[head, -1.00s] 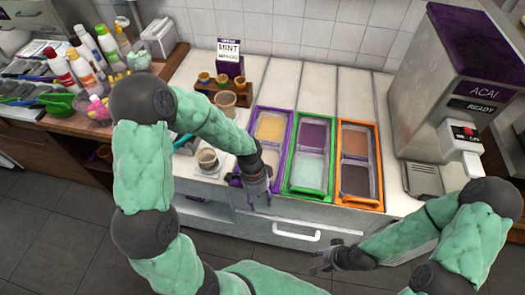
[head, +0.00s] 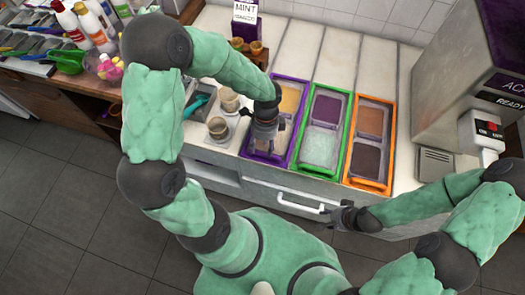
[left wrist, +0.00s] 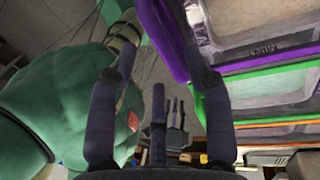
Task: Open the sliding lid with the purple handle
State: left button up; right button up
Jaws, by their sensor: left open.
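The purple-framed topping bin (head: 297,125) is the leftmost of three bins in the counter. My left gripper (head: 264,148) is over its near part and hides much of it. In the left wrist view the fingers of my left gripper (left wrist: 160,72) are spread apart with nothing held. The curved purple handle (left wrist: 167,38) shows close to the right finger in that view. Whether they touch is unclear. The bin's clear lid (left wrist: 257,28) lies right of the handle. My right gripper (head: 338,214) is in front of the counter's drawer; its fingers are too small to judge.
The green-framed bin (head: 307,165) and orange-framed bin (head: 371,183) stand to the right. Two cups (head: 218,128) are left of my left gripper. A white drawer handle (head: 300,206) is below the bins. The acai machine (head: 480,135) stands at the right.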

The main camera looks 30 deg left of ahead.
aim_at(262, 154)
pick_arm(q)
jog(key=shift+s+d+f, duration=0.1)
jog(key=shift+s+f, duration=0.05)
jog(key=shift+f, duration=0.65)
jog(key=shift+s+f, duration=0.15)
jog(key=shift+f, duration=0.6)
grip_shut()
